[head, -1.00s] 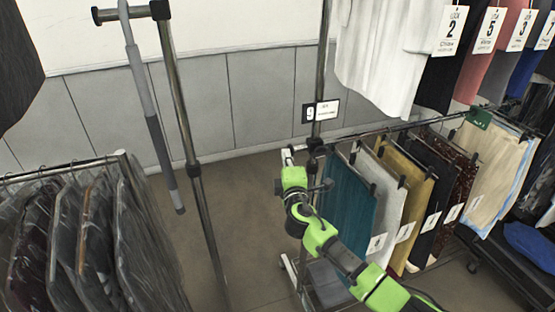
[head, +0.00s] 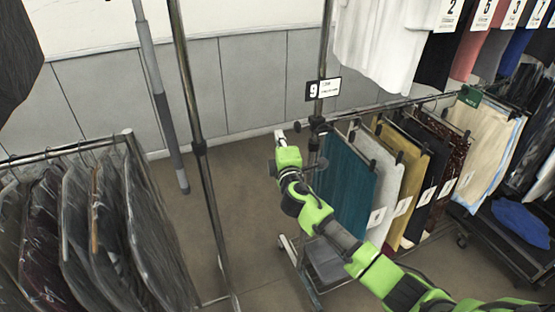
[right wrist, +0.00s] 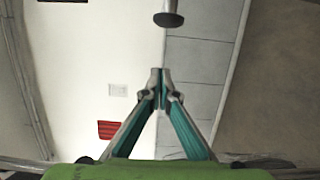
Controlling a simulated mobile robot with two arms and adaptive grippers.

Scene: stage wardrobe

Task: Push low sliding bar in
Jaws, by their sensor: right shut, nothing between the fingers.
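The low bar (head: 405,103) of the right-hand rack carries hanging trousers, and its near end has a dark round cap (head: 297,127). The capped end sticks out to the left of the rack's upright. In the right wrist view the round cap (right wrist: 168,19) shows at the top, ahead of my fingertips and apart from them. My right gripper (head: 279,135) is shut and empty, close to the left of the cap. Its closed fingertips (right wrist: 160,72) point toward the cap. My left gripper is not in view.
The rack's upright (head: 322,70) with a "9" tag (head: 323,89) stands just right of my gripper. White and dark shirts hang above. At left are a rack of bagged garments (head: 90,240) and a grey pole (head: 160,95). Bare floor (head: 235,190) lies between the racks.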

